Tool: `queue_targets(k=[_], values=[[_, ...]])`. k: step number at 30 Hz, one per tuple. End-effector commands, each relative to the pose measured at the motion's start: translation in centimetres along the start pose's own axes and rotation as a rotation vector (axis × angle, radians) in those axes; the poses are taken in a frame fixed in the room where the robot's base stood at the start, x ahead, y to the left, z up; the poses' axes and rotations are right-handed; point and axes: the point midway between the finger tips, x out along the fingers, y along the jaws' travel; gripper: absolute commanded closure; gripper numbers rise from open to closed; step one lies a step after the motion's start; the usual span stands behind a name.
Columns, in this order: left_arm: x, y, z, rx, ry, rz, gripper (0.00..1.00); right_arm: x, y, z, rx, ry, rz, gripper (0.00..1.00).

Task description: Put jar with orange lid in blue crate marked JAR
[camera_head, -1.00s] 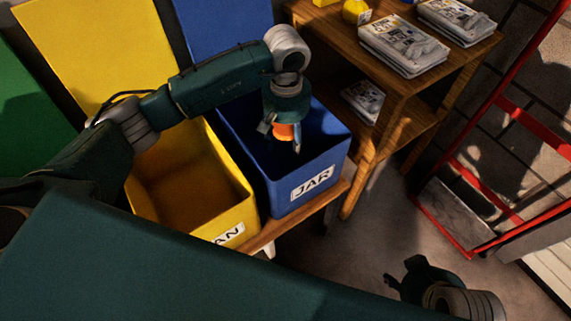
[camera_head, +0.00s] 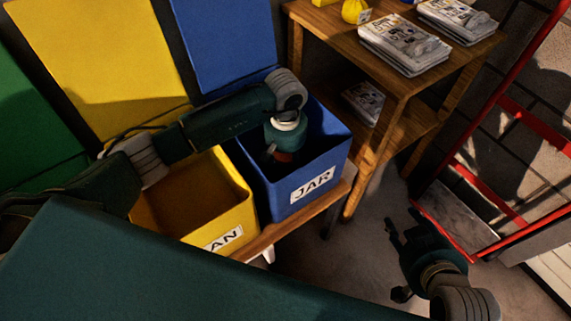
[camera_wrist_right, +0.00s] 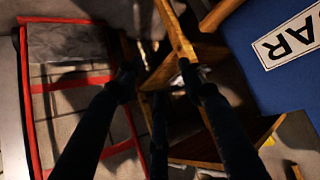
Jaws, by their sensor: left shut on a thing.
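The blue crate marked JAR (camera_head: 333,163) stands on a low wooden bench in the head view. Its label also shows at the upper right of the right wrist view (camera_wrist_right: 285,38). My left gripper (camera_head: 282,158) points down inside the crate's opening, below rim level. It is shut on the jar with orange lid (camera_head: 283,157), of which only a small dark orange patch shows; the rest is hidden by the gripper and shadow. My right gripper (camera_head: 389,262) is at the lower right, away from the crate, its fingers spread and nothing between them.
A yellow crate (camera_head: 240,215) marked with a label ending in AN stands directly left of the blue one. A wooden shelf (camera_head: 400,95) with newspaper stacks (camera_head: 405,45) is behind right. A red hand truck (camera_head: 480,190) stands at the right. Floor between is clear.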

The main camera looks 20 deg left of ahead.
Motion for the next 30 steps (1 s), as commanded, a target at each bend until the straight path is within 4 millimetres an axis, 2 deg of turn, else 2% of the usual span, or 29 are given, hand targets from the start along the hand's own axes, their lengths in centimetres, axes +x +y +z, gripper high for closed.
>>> queue_targets(k=[30], values=[[0.4, 0.0, 0.0, -0.001, 0.000, 0.001, 0.79, 0.3, -0.3, -2.7, -0.002, 0.112, -0.006, 0.60]])
